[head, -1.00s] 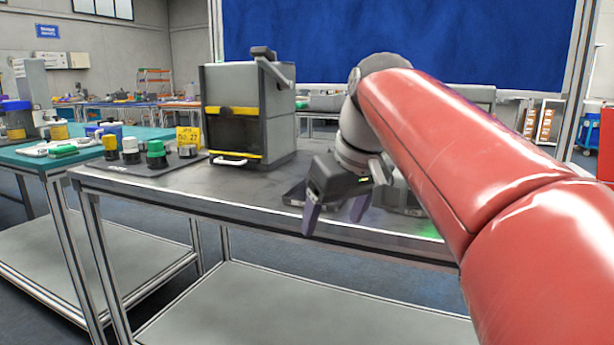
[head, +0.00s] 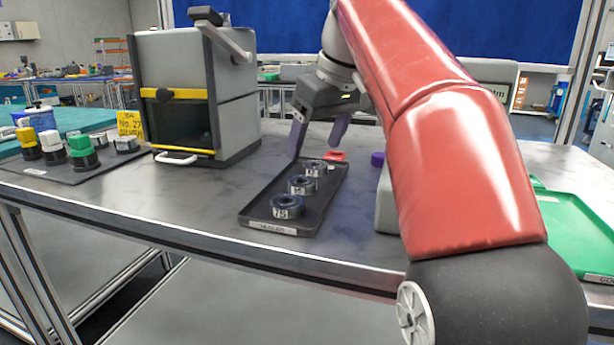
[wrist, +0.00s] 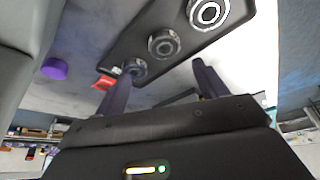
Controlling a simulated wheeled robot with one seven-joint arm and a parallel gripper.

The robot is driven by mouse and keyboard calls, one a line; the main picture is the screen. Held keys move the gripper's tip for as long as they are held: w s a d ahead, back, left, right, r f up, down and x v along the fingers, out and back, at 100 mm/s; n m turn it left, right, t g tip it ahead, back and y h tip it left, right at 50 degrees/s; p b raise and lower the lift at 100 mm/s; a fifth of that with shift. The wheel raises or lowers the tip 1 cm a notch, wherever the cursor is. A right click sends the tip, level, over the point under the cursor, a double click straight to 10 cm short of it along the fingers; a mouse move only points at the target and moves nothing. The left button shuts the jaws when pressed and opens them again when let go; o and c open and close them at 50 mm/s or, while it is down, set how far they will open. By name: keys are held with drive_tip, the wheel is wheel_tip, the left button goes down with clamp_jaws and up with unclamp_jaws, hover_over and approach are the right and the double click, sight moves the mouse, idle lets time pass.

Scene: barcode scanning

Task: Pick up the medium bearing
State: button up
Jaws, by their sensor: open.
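Three dark ring-shaped bearings lie in a row on a black tray (head: 250,215). The middle one, which looks like the medium bearing (head: 302,184), sits between a larger bearing (head: 287,207) at the near end and a smaller one (head: 315,168) at the far end. My gripper (head: 312,151) is open and empty above the far end of the tray, apart from the bearings. In the wrist view the medium bearing (wrist: 164,43) shows beyond and between the two fingertips, with the small bearing (wrist: 135,68) close to the left finger.
A grey box machine (head: 190,90) with a lever stands left of the tray. A red item (head: 335,157) and a purple cylinder (head: 377,159) are near the tray's right side. A green tray (head: 575,230) lies at right.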

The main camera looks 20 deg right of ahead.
sight(302, 185)
drive_tip(key=x, duration=0.2)
drive_tip(key=b+x, duration=0.1)
drive_tip(key=x, duration=0.4)
drive_tip(key=shift+s+a+f, duration=0.15)
drive_tip(key=shift+s+a, duration=0.1)
drive_tip(key=shift+a, duration=0.15)
drive_tip(key=c, duration=1.2)
